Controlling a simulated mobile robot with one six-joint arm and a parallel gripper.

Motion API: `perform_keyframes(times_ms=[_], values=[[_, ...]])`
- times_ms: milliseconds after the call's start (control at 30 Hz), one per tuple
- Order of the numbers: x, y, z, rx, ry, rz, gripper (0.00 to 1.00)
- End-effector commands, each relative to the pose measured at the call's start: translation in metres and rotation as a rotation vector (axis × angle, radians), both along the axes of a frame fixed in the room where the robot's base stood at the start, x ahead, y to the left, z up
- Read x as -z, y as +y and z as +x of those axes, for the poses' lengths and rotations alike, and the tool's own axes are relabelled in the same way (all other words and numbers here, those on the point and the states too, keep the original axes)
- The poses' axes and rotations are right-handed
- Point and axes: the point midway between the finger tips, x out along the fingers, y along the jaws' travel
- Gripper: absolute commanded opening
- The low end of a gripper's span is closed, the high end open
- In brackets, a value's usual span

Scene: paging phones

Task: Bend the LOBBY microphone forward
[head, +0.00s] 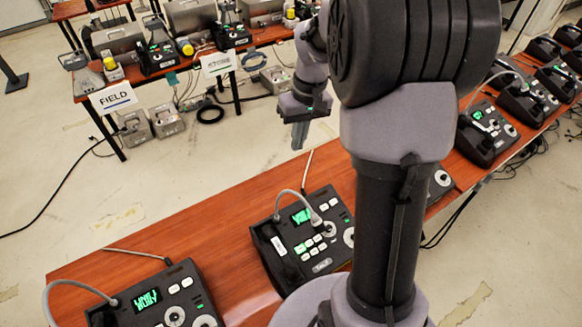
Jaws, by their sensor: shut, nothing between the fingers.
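A paging phone (279,255) stands on the near wooden table. Its grey gooseneck microphone (292,192) arches over to the right, its tip above the keys. Another paging phone (181,283) at the lower left has a gooseneck microphone (76,286) curving off to the left; the bottom of this phone is cut off. I cannot read a LOBBY label on any phone. My gripper (298,138) is shut and empty, pointing down above the far edge of the near table, apart from the phones. My arm hides part of the table.
More phones (487,134) stand at the right, partly behind my arm. A farther table bears FIELD (112,98) and STORE (218,63) signs and several devices. Bare wood (215,225) lies between the two near phones. Cables lie on the floor.

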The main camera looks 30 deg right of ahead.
Motion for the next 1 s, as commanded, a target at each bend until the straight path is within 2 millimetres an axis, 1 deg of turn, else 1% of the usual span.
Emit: perform_keyframes(times_ms=[67, 167, 267, 500, 633, 700, 800, 1000], values=[[0.001, 0.000, 0.000, 0.000, 0.000, 0.000, 0.00], [0.009, 0.001, 0.000, 0.000, 0.001, 0.000, 0.00], [0.026, 0.004, 0.000, 0.000, 0.003, 0.001, 0.00], [0.079, 0.011, 0.001, 0.001, 0.003, 0.001, 0.00], [0.104, 0.015, 0.000, 0.002, 0.002, 0.001, 0.00], [0.112, 0.017, -0.009, 0.002, 0.002, 0.000, 0.00], [0.120, 0.019, -0.018, 0.001, 0.001, 0.000, 0.00], [0.127, 0.020, -0.024, 0.001, -0.001, -0.001, 0.00]])
